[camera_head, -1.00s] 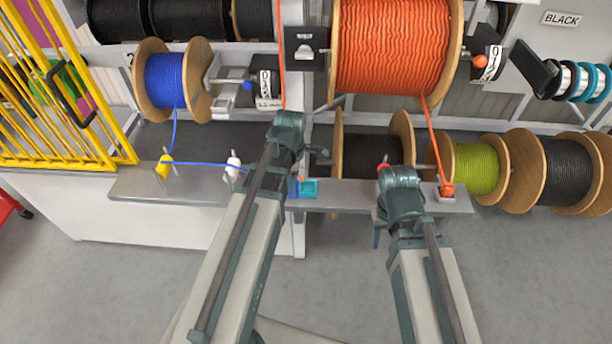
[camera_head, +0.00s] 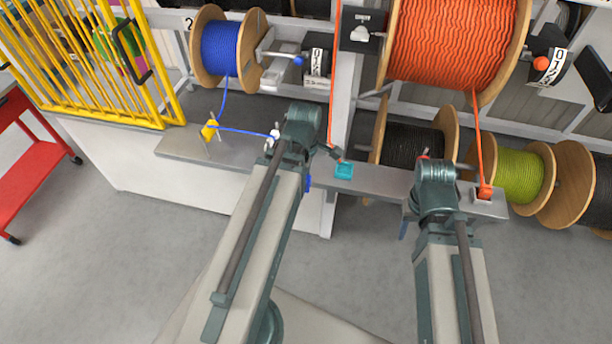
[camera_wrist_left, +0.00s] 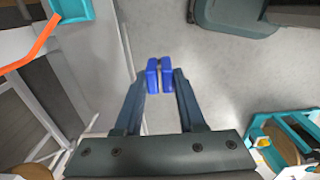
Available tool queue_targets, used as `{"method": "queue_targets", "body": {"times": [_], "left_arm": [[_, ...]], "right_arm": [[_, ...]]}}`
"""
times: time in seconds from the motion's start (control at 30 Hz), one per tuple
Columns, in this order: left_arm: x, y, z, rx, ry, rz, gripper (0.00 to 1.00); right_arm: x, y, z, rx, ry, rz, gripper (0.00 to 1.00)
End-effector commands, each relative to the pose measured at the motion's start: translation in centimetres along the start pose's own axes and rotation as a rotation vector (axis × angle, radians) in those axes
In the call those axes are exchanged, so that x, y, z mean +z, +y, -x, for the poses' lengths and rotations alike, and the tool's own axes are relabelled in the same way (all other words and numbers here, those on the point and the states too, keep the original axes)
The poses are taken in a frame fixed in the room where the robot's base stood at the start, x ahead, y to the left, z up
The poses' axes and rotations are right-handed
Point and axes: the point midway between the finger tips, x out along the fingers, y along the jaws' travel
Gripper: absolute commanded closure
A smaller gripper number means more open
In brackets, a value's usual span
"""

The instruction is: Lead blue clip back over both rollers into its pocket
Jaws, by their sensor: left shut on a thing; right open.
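The blue clip (camera_wrist_left: 153,77) is between the fingertips of my left gripper (camera_wrist_left: 159,79), which is shut on it. In the head view a bit of the clip (camera_head: 308,181) shows beside my left forearm. Blue cable runs from the blue reel (camera_head: 222,48) down to the yellow roller (camera_head: 209,131), then across to the white roller (camera_head: 272,139); beyond that my arm hides it. A teal block (camera_head: 344,171), perhaps the pocket, sits on the ledge right of the clip. My right gripper (camera_head: 404,230) is open, mostly hidden by its wrist, below the ledge.
A grey ledge (camera_head: 380,182) runs along the front. A yellow barred gate (camera_head: 85,65) and red cart (camera_head: 35,165) stand left. The floor in front is clear.

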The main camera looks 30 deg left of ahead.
Motion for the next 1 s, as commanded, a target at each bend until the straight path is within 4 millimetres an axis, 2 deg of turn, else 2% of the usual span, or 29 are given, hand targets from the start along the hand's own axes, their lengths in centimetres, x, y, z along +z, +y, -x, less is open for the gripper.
{"method": "queue_targets", "body": {"times": [0.27,0.83,1.0], "left_arm": [[0.0,0.0,0.3,0.000,0.000,0.000,1.00],[0.0,0.0,4.6,0.000,0.000,0.000,1.00],[0.0,0.0,5.2,0.000,0.000,0.001,1.00]], "right_arm": [[0.0,0.0,0.3,0.000,0.000,0.000,0.50],[0.3,0.4,4.6,0.000,0.000,0.000,0.50],[0.3,0.5,5.1,0.000,0.000,0.000,0.50]]}}
